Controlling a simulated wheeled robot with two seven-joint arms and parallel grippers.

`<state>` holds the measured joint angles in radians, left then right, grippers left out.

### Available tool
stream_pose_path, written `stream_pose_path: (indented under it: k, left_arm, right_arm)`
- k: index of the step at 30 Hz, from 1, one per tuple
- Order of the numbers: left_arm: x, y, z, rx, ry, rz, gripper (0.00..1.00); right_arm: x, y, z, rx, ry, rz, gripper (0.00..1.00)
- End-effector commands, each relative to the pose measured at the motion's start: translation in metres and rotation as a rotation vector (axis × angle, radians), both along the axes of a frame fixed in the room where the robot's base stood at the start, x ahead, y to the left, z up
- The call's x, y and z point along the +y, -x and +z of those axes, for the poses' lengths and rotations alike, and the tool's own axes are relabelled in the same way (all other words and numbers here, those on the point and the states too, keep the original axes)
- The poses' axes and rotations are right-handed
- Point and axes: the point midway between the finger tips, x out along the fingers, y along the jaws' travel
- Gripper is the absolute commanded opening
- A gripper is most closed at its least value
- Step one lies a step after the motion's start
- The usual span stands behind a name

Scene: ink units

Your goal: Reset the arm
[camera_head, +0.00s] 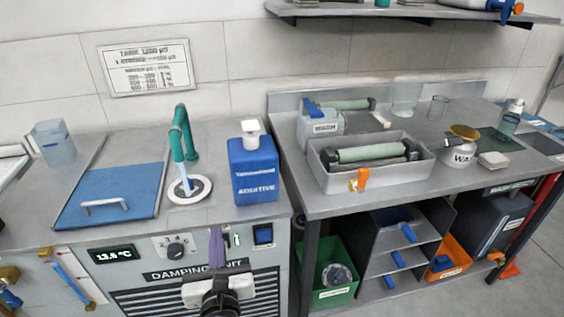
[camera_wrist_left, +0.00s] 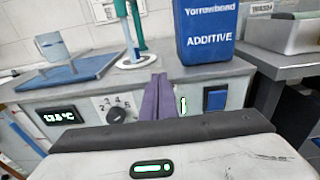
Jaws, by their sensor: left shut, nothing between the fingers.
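My left gripper (camera_head: 217,246) shows at the bottom centre of the head view, in front of the damping unit's front panel. Its two purple fingers are together with nothing between them. In the left wrist view the shut fingers (camera_wrist_left: 158,97) point at the panel, between the numbered knob (camera_wrist_left: 116,115) and the blue switch (camera_wrist_left: 216,98). I cannot tell whether they touch the panel. My right gripper is in neither view.
The damping unit (camera_head: 160,275) carries a blue lid (camera_head: 115,190), a green tap (camera_head: 181,135) and a blue additive bottle (camera_head: 254,170). Bins (camera_head: 335,295) stand below.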

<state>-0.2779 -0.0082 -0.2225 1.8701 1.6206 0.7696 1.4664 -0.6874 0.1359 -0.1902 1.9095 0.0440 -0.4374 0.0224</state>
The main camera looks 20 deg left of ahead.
Motion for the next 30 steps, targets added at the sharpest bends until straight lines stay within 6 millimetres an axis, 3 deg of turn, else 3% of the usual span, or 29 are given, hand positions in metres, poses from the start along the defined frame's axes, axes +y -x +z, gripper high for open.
stream_pose_path:
  k: [5, 8, 11, 14, 18, 21, 25, 26, 30]
  left_arm:
    - [-0.006, 0.000, 0.002, 0.026, -0.102, -0.046, 0.00]
    - [-0.026, 0.002, 0.007, 0.093, -0.372, -0.158, 0.00]
    - [-0.064, 0.009, 0.002, 0.201, -0.809, -0.334, 0.00]
    - [-0.109, 0.027, -0.027, 0.321, -1.319, -0.535, 0.00]
    - [-0.149, 0.075, -0.098, 0.455, -2.030, -0.828, 0.00]
    - [-0.153, 0.115, -0.149, 0.503, -2.463, -1.027, 0.00]
    - [-0.140, 0.157, -0.193, 0.509, -2.841, -1.226, 0.00]
    - [-0.136, 0.164, -0.199, -0.488, 2.791, 1.214, 0.00]
    - [-0.126, 0.181, -0.214, -0.428, 2.633, 1.167, 0.00]
  right_arm:
    - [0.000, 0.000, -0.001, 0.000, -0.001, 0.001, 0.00]
    - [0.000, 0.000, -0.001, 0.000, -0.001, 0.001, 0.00]
    - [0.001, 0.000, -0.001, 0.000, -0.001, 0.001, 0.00]
    - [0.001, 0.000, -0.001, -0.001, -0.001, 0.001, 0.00]
    - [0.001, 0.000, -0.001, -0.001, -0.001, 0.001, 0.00]
    - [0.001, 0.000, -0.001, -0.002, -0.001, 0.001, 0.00]
    - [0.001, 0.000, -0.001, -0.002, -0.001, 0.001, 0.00]
    - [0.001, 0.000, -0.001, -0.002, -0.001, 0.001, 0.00]
    - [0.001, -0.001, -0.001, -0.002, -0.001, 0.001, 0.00]
